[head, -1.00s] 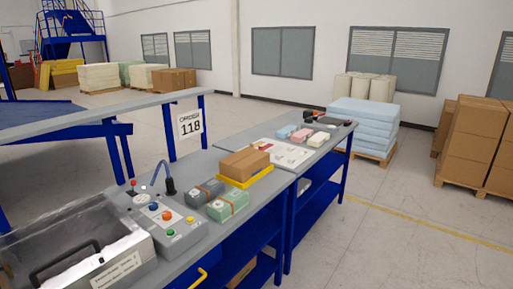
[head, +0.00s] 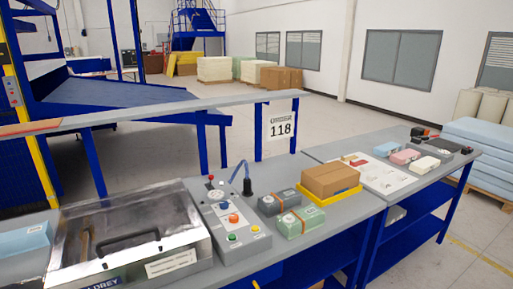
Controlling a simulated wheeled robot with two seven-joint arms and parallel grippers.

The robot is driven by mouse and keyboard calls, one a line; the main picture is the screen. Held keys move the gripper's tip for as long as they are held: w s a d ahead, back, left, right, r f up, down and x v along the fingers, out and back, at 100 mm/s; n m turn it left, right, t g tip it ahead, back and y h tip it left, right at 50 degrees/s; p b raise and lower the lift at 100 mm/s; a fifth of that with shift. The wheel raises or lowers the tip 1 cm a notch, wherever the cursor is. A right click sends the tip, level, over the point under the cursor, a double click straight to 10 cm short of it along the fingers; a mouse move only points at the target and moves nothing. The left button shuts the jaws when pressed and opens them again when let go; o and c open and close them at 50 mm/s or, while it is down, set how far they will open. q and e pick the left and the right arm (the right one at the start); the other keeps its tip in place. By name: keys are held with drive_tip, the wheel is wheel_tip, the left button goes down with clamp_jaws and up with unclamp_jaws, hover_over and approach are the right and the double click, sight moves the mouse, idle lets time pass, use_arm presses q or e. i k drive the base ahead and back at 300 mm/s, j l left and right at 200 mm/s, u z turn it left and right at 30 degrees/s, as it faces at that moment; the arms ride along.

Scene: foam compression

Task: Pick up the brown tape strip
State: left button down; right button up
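A flat orange-brown strip (head: 30,127) lies along the grey ledge at the far left; I cannot tell if it is the brown tape strip. A brown shape (head: 86,240) shows dimly inside the clear-lidded box (head: 140,235), too unclear to name. Neither of my grippers is in view.
A control box (head: 228,222) with coloured buttons stands beside the lidded box. A brown carton (head: 331,179) sits in a yellow tray (head: 338,197). Blue, pink and white blocks lie near a printed sheet (head: 372,176) at right. A blue block (head: 25,241) is at far left.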

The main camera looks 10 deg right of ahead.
sight(352, 157)
drive_tip(key=i+l+u, duration=0.2)
drive_tip(key=l+u, duration=0.2)
drive_tip(key=l, duration=0.95)
drive_tip(key=l+u, duration=0.4)
drive_tip(key=l, duration=0.9)
